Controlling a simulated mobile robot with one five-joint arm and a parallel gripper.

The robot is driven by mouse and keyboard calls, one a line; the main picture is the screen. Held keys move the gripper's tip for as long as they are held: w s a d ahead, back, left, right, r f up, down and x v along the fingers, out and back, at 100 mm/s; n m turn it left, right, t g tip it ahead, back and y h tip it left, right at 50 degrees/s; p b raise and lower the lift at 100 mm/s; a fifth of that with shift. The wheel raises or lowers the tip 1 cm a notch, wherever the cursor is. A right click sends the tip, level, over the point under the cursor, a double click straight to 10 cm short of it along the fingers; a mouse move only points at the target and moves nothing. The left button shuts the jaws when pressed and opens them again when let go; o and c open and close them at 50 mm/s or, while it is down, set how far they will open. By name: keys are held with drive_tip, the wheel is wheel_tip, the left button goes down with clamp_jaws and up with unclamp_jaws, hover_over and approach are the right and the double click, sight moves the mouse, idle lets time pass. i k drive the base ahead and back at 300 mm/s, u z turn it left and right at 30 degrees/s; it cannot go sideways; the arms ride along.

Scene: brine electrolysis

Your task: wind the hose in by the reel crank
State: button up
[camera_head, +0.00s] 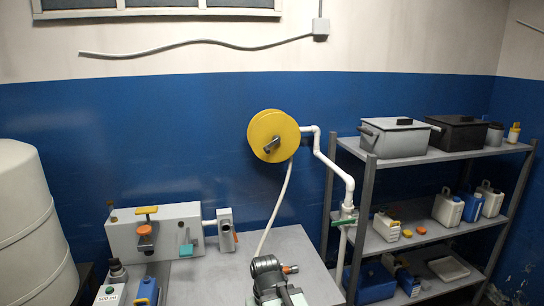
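The hose reel (266,124) is a yellow disc mounted against the blue wall, just above the middle of the picture. A short grey crank (272,147) shows on its face. The pale hose (281,202) hangs from the reel's lower right and curves down to the left, towards the grey tabletop. Its lower end is hidden behind a dark grey jointed part, which looks like my arm, at the bottom centre. My gripper (267,265) appears to be at the top of this part, low in front of the reel and apart from the crank. Its fingers cannot be made out.
A grey table (297,257) lies below the reel. A grey box unit (165,226) with orange and teal fittings stands at its left. A white pipe (330,163) with a green valve runs right of the reel. A metal shelf (418,231) with bottles and lidded tubs stands right.

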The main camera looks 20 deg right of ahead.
sight(266, 148)
drive_tip(key=u, duration=0.25)
drive_tip(key=i, duration=0.9)
drive_tip(key=u, duration=0.65)
drive_tip(key=i, duration=0.55)
drive_tip(key=u, duration=0.1)
drive_tip(key=k, duration=0.9)
drive_tip(key=u, duration=0.15)
drive_tip(key=i, duration=0.9)
drive_tip(key=z, duration=0.05)
